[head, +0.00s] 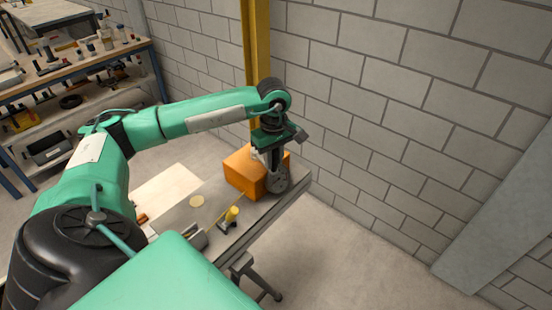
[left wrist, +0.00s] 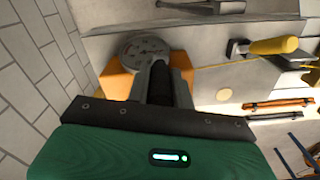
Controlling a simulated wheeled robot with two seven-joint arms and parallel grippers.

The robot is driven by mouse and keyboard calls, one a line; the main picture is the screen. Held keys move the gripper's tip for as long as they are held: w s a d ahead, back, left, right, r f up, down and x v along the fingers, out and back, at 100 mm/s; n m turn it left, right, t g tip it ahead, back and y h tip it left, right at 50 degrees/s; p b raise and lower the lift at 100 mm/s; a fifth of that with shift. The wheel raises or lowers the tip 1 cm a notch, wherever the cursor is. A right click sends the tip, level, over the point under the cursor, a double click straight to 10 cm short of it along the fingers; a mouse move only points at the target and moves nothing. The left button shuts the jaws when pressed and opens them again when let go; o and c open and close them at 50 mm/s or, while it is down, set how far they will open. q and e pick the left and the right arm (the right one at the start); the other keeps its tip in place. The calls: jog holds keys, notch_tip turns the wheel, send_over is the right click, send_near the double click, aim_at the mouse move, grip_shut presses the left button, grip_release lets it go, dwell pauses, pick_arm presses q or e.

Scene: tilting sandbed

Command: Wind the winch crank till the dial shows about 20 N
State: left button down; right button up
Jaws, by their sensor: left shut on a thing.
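An orange winch box (head: 243,171) stands at the far end of a grey bench, by the wall. A round grey disc (head: 278,180) is on its right side; the disc also shows in the left wrist view (left wrist: 140,46), with small marks I cannot read. I cannot make out a dial needle or a force value. My left gripper (head: 268,151) points down at the winch beside the disc. Its fingers (left wrist: 165,80) are shut on the crank handle, which they mostly hide. My right gripper is not in view.
A yellow cylinder on a grey fitting (head: 232,213) stands on the bench, with a thin yellow line (left wrist: 217,65) running toward the winch. A pale round disc (head: 197,201) lies nearby. A yellow post (head: 257,50) and block wall (head: 400,110) stand close behind.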

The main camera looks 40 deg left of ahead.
pick_arm(q)
jog(key=c, duration=1.5)
grip_release()
jog(key=shift+a, duration=0.1)
jog(key=shift+c, duration=0.2)
jog(key=o, duration=0.3)
jog(key=shift+s+a, duration=0.15)
jog(key=shift+s, duration=0.05)
jog(key=shift+w+r, duration=0.15)
jog(key=shift+r, duration=0.3)
notch_tip(320, 180, up, 12)
jog(key=b, duration=0.3)
jog(key=shift+f, duration=0.25)
jog(key=shift+r, duration=0.7)
jog(key=shift+r, duration=0.1)
